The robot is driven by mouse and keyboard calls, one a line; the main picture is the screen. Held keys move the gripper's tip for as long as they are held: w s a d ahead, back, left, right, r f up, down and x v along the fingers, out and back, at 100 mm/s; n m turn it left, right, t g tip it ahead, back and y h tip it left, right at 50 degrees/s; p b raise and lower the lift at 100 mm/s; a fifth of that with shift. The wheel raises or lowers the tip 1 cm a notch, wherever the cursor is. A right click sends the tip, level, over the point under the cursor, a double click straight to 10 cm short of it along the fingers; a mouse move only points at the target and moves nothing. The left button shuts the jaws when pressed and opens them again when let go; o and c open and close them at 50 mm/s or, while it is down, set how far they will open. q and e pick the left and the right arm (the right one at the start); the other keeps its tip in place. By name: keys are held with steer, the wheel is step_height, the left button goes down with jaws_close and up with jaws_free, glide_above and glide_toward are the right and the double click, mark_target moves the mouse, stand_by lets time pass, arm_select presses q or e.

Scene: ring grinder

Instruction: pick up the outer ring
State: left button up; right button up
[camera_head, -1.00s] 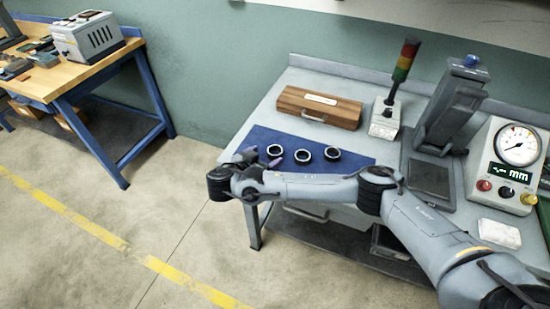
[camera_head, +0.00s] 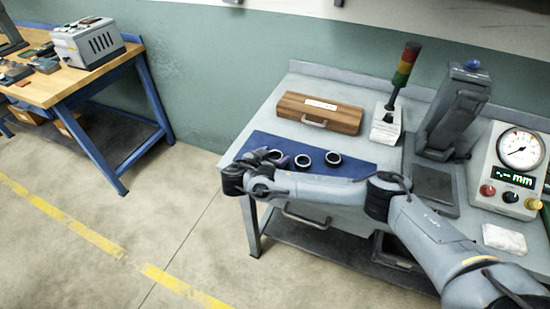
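Three dark rings with light rims lie in a row on a blue mat (camera_head: 355,167) on the grey workbench. They are the left ring (camera_head: 275,154), the middle ring (camera_head: 303,161) and the right ring (camera_head: 333,159). My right gripper (camera_head: 272,157) is at the left ring, its purplish fingertips apart and on either side of it. The fingers and wrist hide part of that ring, and I cannot tell whether they touch it. The middle and right rings are clear of the gripper. My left gripper is out of view.
Behind the mat stand a wooden box (camera_head: 320,113) and a signal tower (camera_head: 403,72). To the right are a grey measuring stand (camera_head: 453,110), a dial gauge unit (camera_head: 507,165) and a white block (camera_head: 504,239). A wooden-topped bench (camera_head: 45,92) stands apart at left.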

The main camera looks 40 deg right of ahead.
steer(key=c, duration=0.9)
steer(key=shift+r, duration=0.2)
